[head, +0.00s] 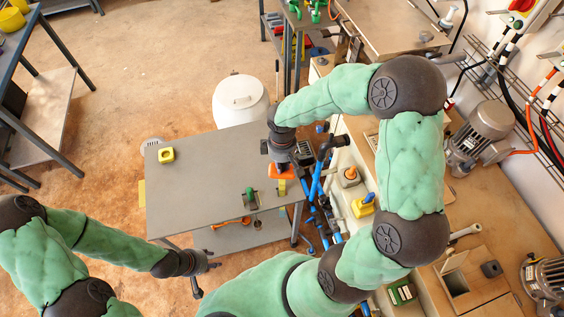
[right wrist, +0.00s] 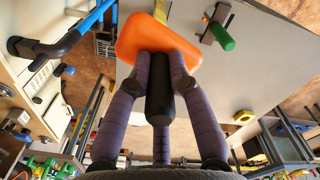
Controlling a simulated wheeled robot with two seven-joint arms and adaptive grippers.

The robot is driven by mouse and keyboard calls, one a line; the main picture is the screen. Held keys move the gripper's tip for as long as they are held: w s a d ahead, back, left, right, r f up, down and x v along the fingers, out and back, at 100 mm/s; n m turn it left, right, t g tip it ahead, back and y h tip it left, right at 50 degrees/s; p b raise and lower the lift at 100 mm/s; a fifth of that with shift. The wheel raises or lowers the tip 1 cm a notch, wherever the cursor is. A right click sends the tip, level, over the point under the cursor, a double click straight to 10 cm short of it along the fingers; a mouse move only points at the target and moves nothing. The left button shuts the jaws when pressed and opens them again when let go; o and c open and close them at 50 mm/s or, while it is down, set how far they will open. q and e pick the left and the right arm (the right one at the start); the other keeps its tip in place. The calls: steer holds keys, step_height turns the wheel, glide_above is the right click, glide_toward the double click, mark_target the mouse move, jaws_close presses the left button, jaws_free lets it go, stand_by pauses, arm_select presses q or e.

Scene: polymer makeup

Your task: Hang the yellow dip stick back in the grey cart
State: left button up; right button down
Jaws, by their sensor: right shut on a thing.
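The grey cart (head: 205,185) stands in the middle of the head view, with a flat top and a lower shelf. My right gripper (head: 280,160) is over the cart's right side. In the right wrist view its fingers (right wrist: 160,75) are shut around the black grip of a tool with a wide orange guard (right wrist: 150,42). A yellow strip (right wrist: 160,10) shows past the guard; this looks like the yellow dip stick, which also shows in the head view (head: 282,187). Its lower end is hidden. My left gripper (head: 205,278) is empty and open, left of the cart's front edge.
A green-handled tool (head: 249,195) stands near the cart's front right. A blue pipe (head: 316,180) is close beside the cart's right edge. A white bin (head: 240,98) stands behind. The cart top's middle is clear.

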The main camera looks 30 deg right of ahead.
mark_target(282, 184)
step_height(282, 184, down, 14)
steer(key=b, duration=1.1)
steer(key=shift+f, duration=0.25)
steer(key=c, duration=1.1)
jaws_free()
steer(key=shift+o, duration=0.2)
step_height(282, 184, up, 12)
steer(key=shift+r, duration=0.1)
